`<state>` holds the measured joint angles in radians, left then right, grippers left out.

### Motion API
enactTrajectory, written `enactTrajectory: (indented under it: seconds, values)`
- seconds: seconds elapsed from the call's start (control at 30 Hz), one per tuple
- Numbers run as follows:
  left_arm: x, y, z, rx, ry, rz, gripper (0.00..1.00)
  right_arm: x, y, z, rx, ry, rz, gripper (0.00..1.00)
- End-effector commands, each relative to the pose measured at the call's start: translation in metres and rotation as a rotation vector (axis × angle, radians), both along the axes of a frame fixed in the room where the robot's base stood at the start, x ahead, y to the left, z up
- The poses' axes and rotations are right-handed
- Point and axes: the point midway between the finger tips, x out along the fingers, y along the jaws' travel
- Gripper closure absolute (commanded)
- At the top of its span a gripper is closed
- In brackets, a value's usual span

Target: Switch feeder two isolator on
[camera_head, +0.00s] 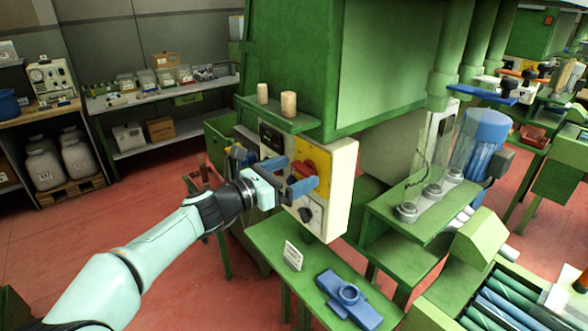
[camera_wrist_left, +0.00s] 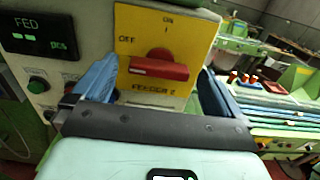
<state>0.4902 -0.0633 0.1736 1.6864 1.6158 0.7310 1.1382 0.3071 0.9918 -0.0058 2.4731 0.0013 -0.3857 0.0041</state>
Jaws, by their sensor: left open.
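The feeder two isolator is a red rotary handle (camera_wrist_left: 160,68) on a yellow plate (camera_wrist_left: 172,24) marked OFF at the left, ON at the top and FEEDER 2 below. In the left wrist view the handle lies about level, in line with OFF rather than ON. In the head view the yellow plate (camera_head: 325,161) sits on a pale control box, partly behind my gripper. My left gripper (camera_head: 297,174) is open in front of it, with one blue finger to each side of the handle. I cannot tell whether the fingers touch it. My right gripper is out of view.
A FED counter display (camera_wrist_left: 38,37) and a green button (camera_wrist_left: 37,85) are left of the isolator. Two corks (camera_head: 288,104) stand on the green shelf above. A green bench below holds a blue fixture (camera_head: 347,297) and a small card (camera_head: 292,256). Clear tubes stand at right.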

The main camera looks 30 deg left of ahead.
Motion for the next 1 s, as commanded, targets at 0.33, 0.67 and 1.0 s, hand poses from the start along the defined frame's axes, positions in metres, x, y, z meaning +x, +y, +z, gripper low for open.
enactTrajectory:
  seconds: [0.33,0.67,1.0]
  values:
    - [0.007,-0.003,0.000,0.001,0.000,0.000,0.00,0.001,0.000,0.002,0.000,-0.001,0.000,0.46]
    - [0.007,-0.003,-0.001,0.001,0.001,0.000,0.54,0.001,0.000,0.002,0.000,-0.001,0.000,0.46]
    - [0.006,-0.004,-0.003,0.079,-0.033,-0.001,0.54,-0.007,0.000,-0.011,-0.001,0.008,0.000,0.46]
